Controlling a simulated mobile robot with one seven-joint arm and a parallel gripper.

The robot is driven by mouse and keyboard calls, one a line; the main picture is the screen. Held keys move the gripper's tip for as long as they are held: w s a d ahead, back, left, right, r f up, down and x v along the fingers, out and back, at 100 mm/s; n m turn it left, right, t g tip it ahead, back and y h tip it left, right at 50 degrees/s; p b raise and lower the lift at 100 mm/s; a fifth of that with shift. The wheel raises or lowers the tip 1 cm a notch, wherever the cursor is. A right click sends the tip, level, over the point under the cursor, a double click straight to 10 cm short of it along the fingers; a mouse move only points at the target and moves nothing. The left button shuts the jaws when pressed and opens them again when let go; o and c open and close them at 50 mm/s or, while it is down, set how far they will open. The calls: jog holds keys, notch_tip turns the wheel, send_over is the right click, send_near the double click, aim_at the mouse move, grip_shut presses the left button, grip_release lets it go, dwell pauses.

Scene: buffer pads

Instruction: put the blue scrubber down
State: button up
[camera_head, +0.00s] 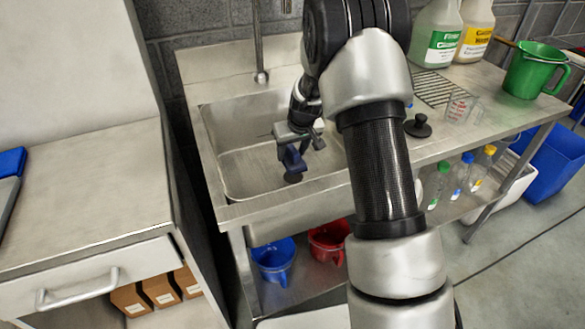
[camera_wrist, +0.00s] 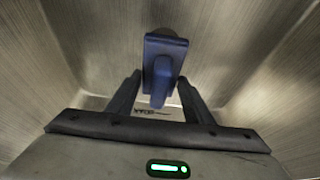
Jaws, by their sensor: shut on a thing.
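My gripper (camera_wrist: 158,92) is shut on the blue scrubber (camera_wrist: 162,52), which stands out between the two fingertips in the wrist view. In the head view my gripper (camera_head: 290,137) is over the right part of the steel sink (camera_head: 208,130), and the blue scrubber (camera_head: 292,160) hangs below it with its dark end downward. The sink walls and floor surround the scrubber in the wrist view. I cannot tell whether the scrubber touches the sink.
The faucet (camera_head: 260,60) rises behind the sink. On the counter to the right are a black knobbed object (camera_head: 418,127), a clear measuring cup (camera_head: 459,108), a green jug (camera_head: 535,70) and two large bottles (camera_head: 436,35). A steel counter (camera_head: 90,190) stands at left.

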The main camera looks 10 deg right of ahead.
aim_at(292, 164)
jog(key=shift+f+b, duration=0.55)
jog(key=shift+f, duration=2)
jog(key=shift+f, duration=0.25)
jog(key=o, duration=1.1)
jog(key=shift+r, duration=0.1)
